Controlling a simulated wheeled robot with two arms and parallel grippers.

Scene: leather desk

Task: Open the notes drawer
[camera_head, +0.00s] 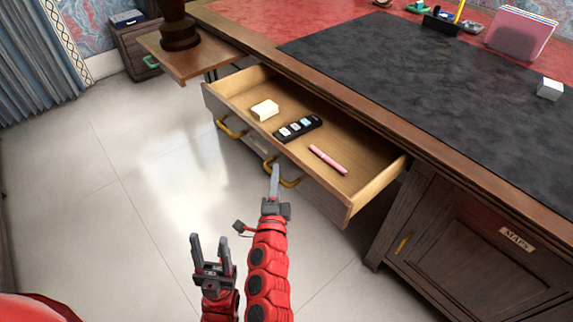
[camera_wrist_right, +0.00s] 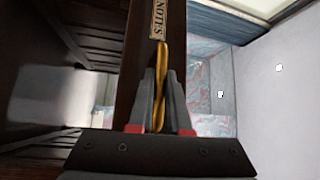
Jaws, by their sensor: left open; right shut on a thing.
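The notes drawer (camera_head: 350,135) is pulled well out of the desk, and its inside shows. Its front carries two yellow handles, the left one (camera_head: 230,130) free. My right gripper (camera_head: 275,172) is shut on the right handle (camera_head: 292,183). In the right wrist view, the fingers (camera_wrist_right: 161,85) close around the yellow handle (camera_wrist_right: 162,60), below a label (camera_wrist_right: 158,18) that seems to read NOTES. My left gripper (camera_head: 210,255) is open and empty, left of the right arm and apart from the drawer.
In the drawer lie a cream block (camera_head: 265,109), a black case with pale pieces (camera_head: 298,129) and a pink pen-like item (camera_head: 327,160). A lower cabinet (camera_head: 480,255) stands at right. The tiled floor (camera_head: 110,210) at left is clear.

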